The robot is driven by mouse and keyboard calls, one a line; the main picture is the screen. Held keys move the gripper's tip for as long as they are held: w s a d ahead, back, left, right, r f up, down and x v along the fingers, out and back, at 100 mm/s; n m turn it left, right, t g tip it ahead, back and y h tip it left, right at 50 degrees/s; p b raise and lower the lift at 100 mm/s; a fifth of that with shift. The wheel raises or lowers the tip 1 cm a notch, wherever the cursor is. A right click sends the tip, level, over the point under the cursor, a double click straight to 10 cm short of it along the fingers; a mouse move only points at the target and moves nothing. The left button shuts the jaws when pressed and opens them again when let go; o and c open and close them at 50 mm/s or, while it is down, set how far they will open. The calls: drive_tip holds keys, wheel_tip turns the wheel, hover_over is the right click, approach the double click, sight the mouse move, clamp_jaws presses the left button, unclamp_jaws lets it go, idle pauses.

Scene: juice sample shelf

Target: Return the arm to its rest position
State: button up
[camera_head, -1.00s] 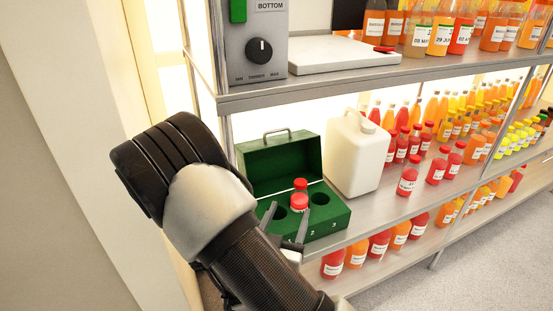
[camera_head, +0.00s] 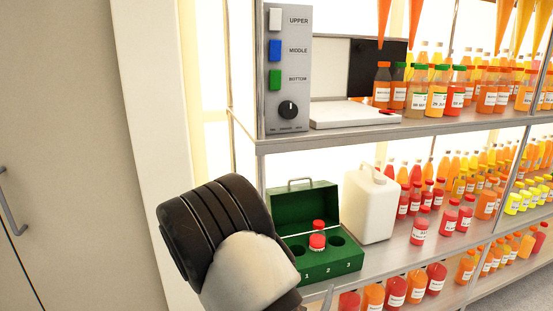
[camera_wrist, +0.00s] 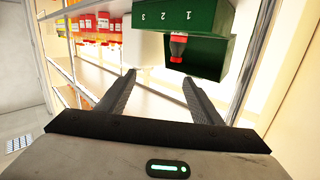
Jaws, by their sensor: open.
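My gripper (camera_wrist: 158,90) is open and empty in the wrist view, its two fingers apart in front of the shelf. In the head view my arm covers most of it, and only a fingertip shows at the bottom edge. The open green box (camera_head: 345,266) stands on the middle shelf with holes numbered 1, 2 and 3. A red-capped bottle (camera_head: 317,241) sits upright in the middle hole. The box also shows upside down in the wrist view (camera_wrist: 205,55), with the bottle (camera_wrist: 178,46) in it. My gripper is apart from both.
A white jug (camera_head: 367,208) stands right of the box. A control panel (camera_head: 288,75) with three buttons and a dial, and a white plate (camera_head: 345,113), are on the upper shelf (camera_head: 400,130). Many juice bottles fill the right.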

drive_tip(key=a+r+n+g+y, duration=0.1)
drive_tip(key=a+r+g+y, duration=0.3)
drive_tip(key=r+g+y, duration=0.5)
drive_tip(key=s+d+r+n+h, duration=0.1)
drive_tip(key=s+d+r, duration=0.25)
drive_tip(key=s, duration=0.35)
drive_tip(key=s+d+r+n+g+h, duration=0.1)
drive_tip(key=s+d+r+n, duration=0.2)
drive_tip(key=s, duration=0.5)
drive_tip(key=s+d+r, duration=0.3)
drive_tip(key=s+r, duration=0.1)
drive_tip(key=s, duration=0.3)
wheel_tip(320, 180, up, 26)
drive_tip(key=p, duration=2.5)
drive_tip(key=shift+w+f+p, duration=0.2)
drive_tip(key=shift+p, duration=0.1)
